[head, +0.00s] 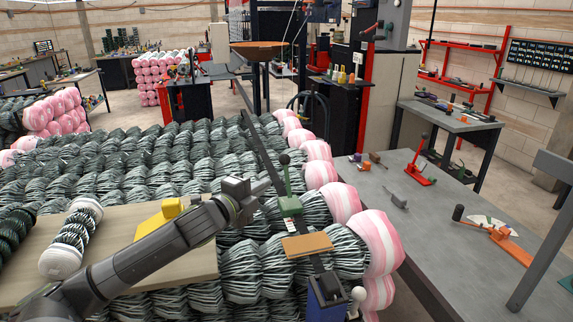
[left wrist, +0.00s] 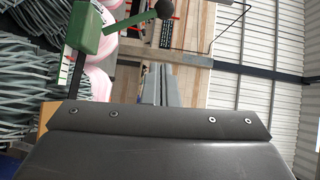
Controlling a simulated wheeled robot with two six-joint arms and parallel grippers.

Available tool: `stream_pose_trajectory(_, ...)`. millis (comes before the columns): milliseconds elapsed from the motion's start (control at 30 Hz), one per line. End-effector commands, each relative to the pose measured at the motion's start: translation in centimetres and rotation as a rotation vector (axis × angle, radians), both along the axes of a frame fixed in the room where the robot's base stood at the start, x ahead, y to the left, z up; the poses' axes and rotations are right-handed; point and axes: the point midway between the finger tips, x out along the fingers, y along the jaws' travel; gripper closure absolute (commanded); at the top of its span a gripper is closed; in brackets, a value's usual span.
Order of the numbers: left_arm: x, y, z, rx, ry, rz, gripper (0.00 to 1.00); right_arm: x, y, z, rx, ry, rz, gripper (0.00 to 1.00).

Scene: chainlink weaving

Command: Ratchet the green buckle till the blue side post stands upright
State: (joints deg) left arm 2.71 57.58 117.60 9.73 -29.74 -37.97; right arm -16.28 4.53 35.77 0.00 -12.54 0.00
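The green buckle (head: 290,206) sits on a dark strap on the stacked rolls; its green lever with a dark ball knob (head: 284,160) stands up. In the left wrist view the buckle (left wrist: 88,27) is at upper left, its lever pointing right to the knob (left wrist: 164,9). My left gripper (head: 267,184) is just left of the buckle and lever, apart from them in the wrist view. Its fingers (left wrist: 160,86) look closed together and empty. A blue post (head: 325,310) shows at the bottom edge, mostly cut off; I cannot tell its tilt. My right gripper is not in view.
A tan board (head: 307,245) lies under the strap. Pink-and-white roll ends (head: 340,200) line the stack's right side. A wooden board (head: 110,240) with a yellow block (head: 172,207) lies left. A grey bench (head: 400,215) with tools stands right.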

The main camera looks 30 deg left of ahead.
Motion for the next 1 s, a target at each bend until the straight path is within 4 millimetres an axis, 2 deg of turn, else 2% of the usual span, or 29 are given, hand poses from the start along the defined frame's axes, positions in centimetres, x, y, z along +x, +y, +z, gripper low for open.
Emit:
stream_pose_trajectory(200,2.5,-0.1,0.1,-0.009,-0.002,0.001,1.00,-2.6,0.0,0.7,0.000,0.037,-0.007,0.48)
stream_pose_trajectory(300,4.0,-0.2,0.1,-0.009,-0.001,0.000,1.00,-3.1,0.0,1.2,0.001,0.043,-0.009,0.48)
stream_pose_trajectory(433,6.1,-0.3,0.0,-0.009,0.000,0.000,1.00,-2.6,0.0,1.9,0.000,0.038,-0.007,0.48)
stream_pose_trajectory(667,9.7,-0.4,-0.2,-0.007,0.001,-0.002,1.00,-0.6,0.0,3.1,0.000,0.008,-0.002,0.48)
stream_pose_trajectory(800,10.8,1.0,-0.4,-0.002,0.002,0.000,1.00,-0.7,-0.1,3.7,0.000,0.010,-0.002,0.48)
stream_pose_trajectory(1000,11.9,2.0,-0.6,-0.002,0.002,-0.002,1.00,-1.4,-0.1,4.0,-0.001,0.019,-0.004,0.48)
